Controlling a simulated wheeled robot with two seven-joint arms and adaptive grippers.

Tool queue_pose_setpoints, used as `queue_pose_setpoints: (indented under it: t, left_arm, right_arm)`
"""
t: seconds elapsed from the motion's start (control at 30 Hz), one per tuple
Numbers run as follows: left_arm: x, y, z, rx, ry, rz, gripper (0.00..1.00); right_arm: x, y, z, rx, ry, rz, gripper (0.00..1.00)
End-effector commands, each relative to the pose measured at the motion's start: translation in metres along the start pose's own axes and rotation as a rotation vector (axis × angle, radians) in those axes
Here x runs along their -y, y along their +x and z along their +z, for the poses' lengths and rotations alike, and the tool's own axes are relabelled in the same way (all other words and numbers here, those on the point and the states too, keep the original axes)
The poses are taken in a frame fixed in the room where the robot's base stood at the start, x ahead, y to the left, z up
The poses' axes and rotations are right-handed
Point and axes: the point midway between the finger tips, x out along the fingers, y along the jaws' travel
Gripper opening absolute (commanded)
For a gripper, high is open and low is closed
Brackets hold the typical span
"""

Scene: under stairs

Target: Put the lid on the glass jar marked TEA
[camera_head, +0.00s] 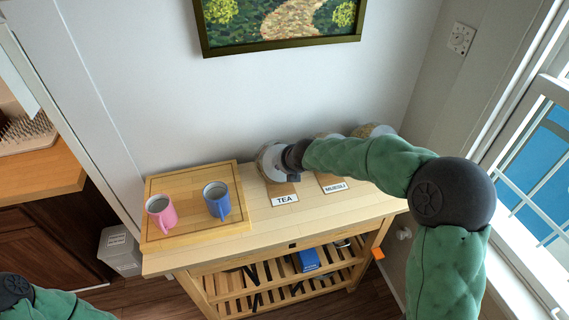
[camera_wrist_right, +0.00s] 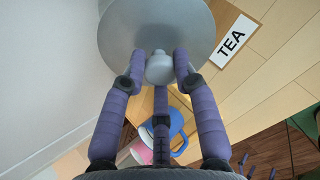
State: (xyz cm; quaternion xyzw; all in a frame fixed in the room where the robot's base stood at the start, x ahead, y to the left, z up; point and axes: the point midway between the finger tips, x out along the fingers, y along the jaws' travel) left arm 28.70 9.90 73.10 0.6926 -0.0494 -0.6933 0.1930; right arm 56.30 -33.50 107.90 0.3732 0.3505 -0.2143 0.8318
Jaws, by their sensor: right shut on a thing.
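A grey round lid (camera_wrist_right: 118,30) with a pale knob (camera_wrist_right: 159,68) fills the top of the right wrist view. My right gripper (camera_wrist_right: 160,78) is shut on this knob. In the head view the gripper (camera_head: 284,163) and the pale lid (camera_head: 267,158) are at the back of the trolley top, behind the TEA label (camera_head: 285,200). The label also shows in the wrist view (camera_wrist_right: 233,41), just right of the lid. The TEA jar is mostly hidden under the lid and gripper. I cannot tell whether the lid touches it. My left gripper is out of view.
A wooden board (camera_head: 183,233) with a pink mug (camera_head: 160,212) and a blue mug (camera_head: 217,199) lies to the left. The MUESLI label (camera_head: 335,187) is right of TEA; jars behind it are partly hidden by my right arm. The wall (camera_head: 300,95) is close behind.

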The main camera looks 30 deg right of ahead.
Motion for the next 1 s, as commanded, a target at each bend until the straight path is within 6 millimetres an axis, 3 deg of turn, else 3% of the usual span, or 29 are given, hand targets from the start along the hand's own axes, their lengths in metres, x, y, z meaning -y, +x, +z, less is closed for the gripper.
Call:
queue_pose_setpoints:
  t: [0.2, 0.23, 0.3, 0.53, 0.57, 0.6, 0.67, 1.0]
  left_arm:
    - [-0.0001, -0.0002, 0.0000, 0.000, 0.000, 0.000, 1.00]
    - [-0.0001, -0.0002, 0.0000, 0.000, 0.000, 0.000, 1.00]
    - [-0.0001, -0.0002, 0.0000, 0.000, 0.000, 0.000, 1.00]
    - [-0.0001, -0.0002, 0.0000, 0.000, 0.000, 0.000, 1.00]
    - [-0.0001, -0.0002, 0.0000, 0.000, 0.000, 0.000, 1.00]
    - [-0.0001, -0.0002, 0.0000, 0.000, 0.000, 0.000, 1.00]
    - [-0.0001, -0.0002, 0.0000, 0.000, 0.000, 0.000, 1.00]
    - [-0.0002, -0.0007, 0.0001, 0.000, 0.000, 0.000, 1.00]
  right_arm:
    - [0.0000, -0.0002, 0.0000, 0.000, 0.000, 0.000, 0.00]
    - [0.0000, -0.0002, 0.0000, 0.000, 0.000, 0.000, 0.38]
    - [0.0001, -0.0002, -0.0001, 0.000, 0.000, 0.000, 0.57]
    - [0.0001, -0.0001, -0.0002, 0.000, 0.000, 0.000, 0.57]
    - [0.0003, 0.0000, -0.0005, -0.001, 0.000, -0.001, 0.60]
    - [0.0003, 0.0000, -0.0005, -0.001, 0.000, -0.001, 0.71]
    - [0.0004, 0.0000, -0.0005, -0.001, 0.000, -0.001, 0.81]
    - [0.0001, -0.0010, -0.0003, -0.001, 0.000, -0.001, 0.81]
